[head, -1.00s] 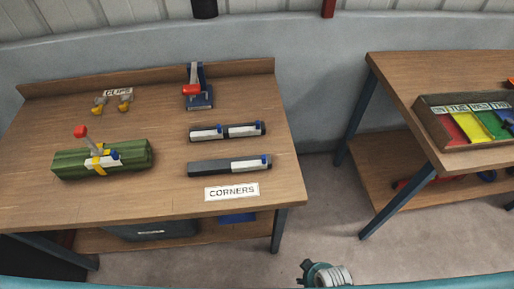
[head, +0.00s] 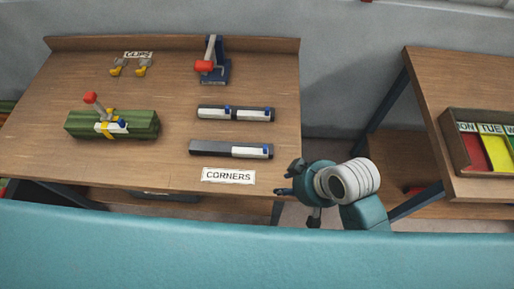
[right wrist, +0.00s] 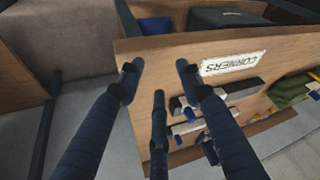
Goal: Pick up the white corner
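White corners with blue tabs lie in dark holders behind the "CORNERS" label (head: 228,176). The front holder (head: 210,149) has one white corner (head: 248,151) on its right part; its left part is grey and bare. The back holder has two white corners, a left one (head: 212,112) and a right one (head: 252,114). My right gripper (head: 292,190) is off the table's front right corner, right of the label. In the right wrist view its fingers (right wrist: 158,78) are spread and empty, with the holders partly hidden behind them. My left gripper is not in view.
A green bundle (head: 142,125) with a red-knobbed clamp lies left on the wooden table (head: 160,165). Yellow-grey clips (head: 143,67) and a blue press with a red handle (head: 205,66) stand behind. A second table with a coloured tray (head: 457,145) is right.

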